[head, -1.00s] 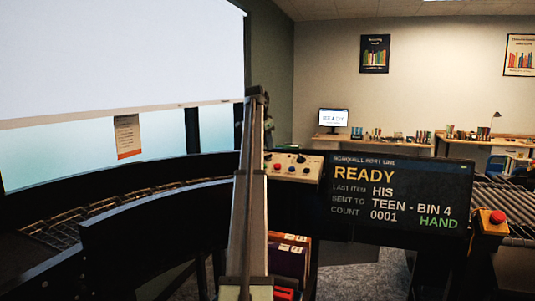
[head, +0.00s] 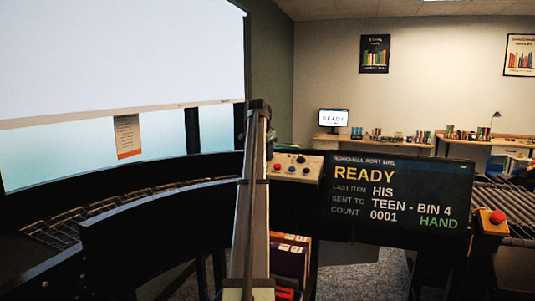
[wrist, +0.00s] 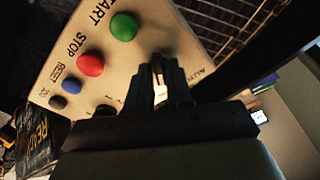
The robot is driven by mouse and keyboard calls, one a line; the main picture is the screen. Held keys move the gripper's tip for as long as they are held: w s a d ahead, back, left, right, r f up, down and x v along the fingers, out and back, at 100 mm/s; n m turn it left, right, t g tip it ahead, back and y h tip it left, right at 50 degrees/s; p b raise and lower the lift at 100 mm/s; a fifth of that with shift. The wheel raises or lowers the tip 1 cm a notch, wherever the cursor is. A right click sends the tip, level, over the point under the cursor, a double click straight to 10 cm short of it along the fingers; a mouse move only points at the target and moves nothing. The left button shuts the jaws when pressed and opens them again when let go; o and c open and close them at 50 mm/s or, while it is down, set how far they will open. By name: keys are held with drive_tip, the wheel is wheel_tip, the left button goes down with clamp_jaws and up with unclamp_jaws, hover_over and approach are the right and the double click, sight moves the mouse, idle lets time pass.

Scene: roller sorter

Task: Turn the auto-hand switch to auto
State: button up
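The auto-hand switch (wrist: 158,67) shows only as a small pale piece between my fingertips in the wrist view, beside a partly covered "AUTO" label. My gripper (wrist: 160,76) has its two dark fingers close together over the panel at the switch. I cannot tell whether they press on it. The beige control panel (head: 297,165) is right of my arm in the head view; it also fills the upper wrist view (wrist: 115,65). The display (head: 400,193) reads READY and, in green, HAND. My fingers are hidden in the head view.
On the panel are a green START button (wrist: 124,27), a red STOP button (wrist: 90,63), a blue RESET button (wrist: 71,86) and a black one (wrist: 57,102). A red emergency button (head: 497,217) sits right of the display. A curved dark conveyor wall (head: 150,235) is at left.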

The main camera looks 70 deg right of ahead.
clamp_jaws()
drive_tip(key=n, duration=0.6)
drive_tip(key=shift+t, duration=0.3)
drive_tip(key=n, duration=0.6)
drive_tip(key=shift+t, duration=0.3)
idle(0.3)
drive_tip(key=shift+o, duration=1.9)
unclamp_jaws()
